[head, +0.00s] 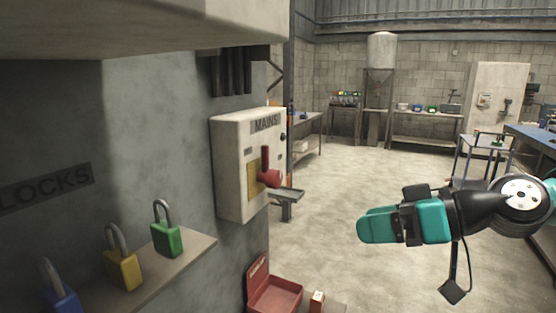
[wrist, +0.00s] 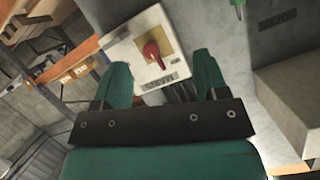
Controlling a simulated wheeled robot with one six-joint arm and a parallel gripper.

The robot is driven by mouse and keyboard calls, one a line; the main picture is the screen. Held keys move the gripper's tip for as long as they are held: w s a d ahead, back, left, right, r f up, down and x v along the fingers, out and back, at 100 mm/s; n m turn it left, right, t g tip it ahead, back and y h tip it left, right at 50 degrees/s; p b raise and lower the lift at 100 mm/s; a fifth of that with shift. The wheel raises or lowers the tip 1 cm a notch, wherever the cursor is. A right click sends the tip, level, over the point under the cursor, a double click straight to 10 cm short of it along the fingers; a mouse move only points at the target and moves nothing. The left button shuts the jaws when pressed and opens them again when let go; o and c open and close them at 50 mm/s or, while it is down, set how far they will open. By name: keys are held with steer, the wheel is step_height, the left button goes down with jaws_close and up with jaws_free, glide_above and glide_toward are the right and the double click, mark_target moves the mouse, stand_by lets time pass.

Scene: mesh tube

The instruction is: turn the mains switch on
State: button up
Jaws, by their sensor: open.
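The mains box (head: 232,170) is a pale box on the grey wall, labelled MAINS, left of centre in the head view. My gripper (head: 368,224) is to the right of the box, pointing left, clearly apart from the handle. In the wrist view the box (wrist: 128,48) appears tilted, with the red handle (wrist: 152,55) beyond and between the teal fingers. My gripper (wrist: 162,75) is open there, with nothing between its fingers.
A shelf (head: 180,262) at lower left holds blue, yellow and green padlocks (head: 167,238). A red open box (head: 274,296) is below the mains box. A small grey tray (head: 287,195) stands just right of it. Open floor (head: 350,190) lies behind my gripper.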

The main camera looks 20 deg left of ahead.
mark_target(280, 178)
steer(key=w+a+r+y+p, duration=0.2)
steer(key=w+y, duration=0.2)
steer(key=w, duration=0.2)
steer(key=shift+n+t, duration=0.4)
steer(key=a+p, duration=0.2)
steer(key=a, duration=0.3)
steer(key=w+a+p, duration=0.1)
steer(key=a+p, duration=0.2)
steer(key=a, duration=0.3)
steer(key=a+p, duration=0.2)
steer(key=a, duration=0.3)
steer(key=shift+w+a+p, duration=0.25)
steer(key=shift+p, duration=0.15)
steer(key=shift+a+f, duration=0.15)
steer(key=shift+a, duration=0.2)
steer(key=c, duration=0.9)
